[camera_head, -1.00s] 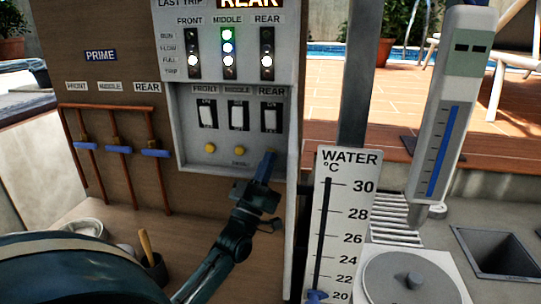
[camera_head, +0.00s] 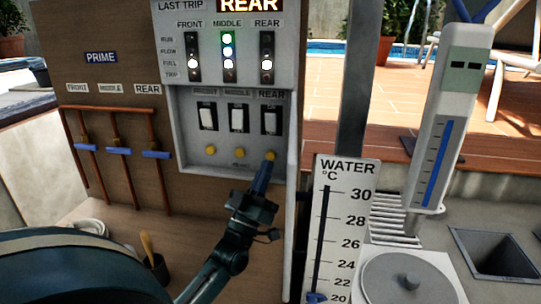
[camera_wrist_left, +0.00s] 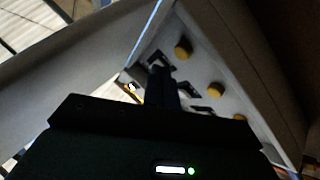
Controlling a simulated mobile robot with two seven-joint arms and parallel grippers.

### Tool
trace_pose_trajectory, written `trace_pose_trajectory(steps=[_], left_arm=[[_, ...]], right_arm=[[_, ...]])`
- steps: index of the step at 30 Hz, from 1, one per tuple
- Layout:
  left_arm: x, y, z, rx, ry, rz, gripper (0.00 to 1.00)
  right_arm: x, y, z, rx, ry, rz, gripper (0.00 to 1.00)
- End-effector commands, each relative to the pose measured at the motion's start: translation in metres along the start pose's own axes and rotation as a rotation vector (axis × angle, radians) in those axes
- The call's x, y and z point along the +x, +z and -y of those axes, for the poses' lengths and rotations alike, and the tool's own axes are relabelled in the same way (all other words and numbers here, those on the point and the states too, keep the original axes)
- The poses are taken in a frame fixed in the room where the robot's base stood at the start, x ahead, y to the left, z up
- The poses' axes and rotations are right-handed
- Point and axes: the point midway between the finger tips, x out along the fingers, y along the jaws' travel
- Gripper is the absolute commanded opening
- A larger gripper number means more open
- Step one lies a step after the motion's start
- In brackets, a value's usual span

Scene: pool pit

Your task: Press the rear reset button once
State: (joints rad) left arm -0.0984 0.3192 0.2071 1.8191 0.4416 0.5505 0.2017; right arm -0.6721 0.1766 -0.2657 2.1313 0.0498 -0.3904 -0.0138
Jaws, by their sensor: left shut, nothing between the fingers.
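The rear reset button (camera_head: 270,155) is the rightmost of three yellow round buttons under the switches on the control panel. My left gripper (camera_head: 264,169) is shut and empty, its blue fingertips just below the rear button. The button's face shows above the tips; I cannot tell whether they touch it. The front button (camera_head: 210,150) and middle button (camera_head: 239,153) are to its left, uncovered. In the left wrist view my shut fingers (camera_wrist_left: 161,84) point toward the panel, with yellow buttons beside them, one near the top (camera_wrist_left: 182,47). My right gripper is not in view.
The rear switch (camera_head: 271,119) sits above the button in the recessed panel. The "LAST TRIP" display (camera_head: 248,5) reads REAR. Blue-handled valves (camera_head: 117,151) stand at left. A water thermometer board (camera_head: 340,225) stands close on the right of the panel.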

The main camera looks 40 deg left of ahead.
Motion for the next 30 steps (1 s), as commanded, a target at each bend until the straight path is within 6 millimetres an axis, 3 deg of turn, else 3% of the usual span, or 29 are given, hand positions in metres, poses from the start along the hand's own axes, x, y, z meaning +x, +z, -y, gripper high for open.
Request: trace_pose_trajectory(steps=[12,30], left_arm=[[-0.025,-0.019,-0.019,0.0,-0.002,0.002,0.0],[-0.026,-0.019,-0.019,0.0,-0.001,0.001,0.0]], right_arm=[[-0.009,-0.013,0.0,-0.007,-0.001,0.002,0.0],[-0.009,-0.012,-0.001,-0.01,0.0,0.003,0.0]])
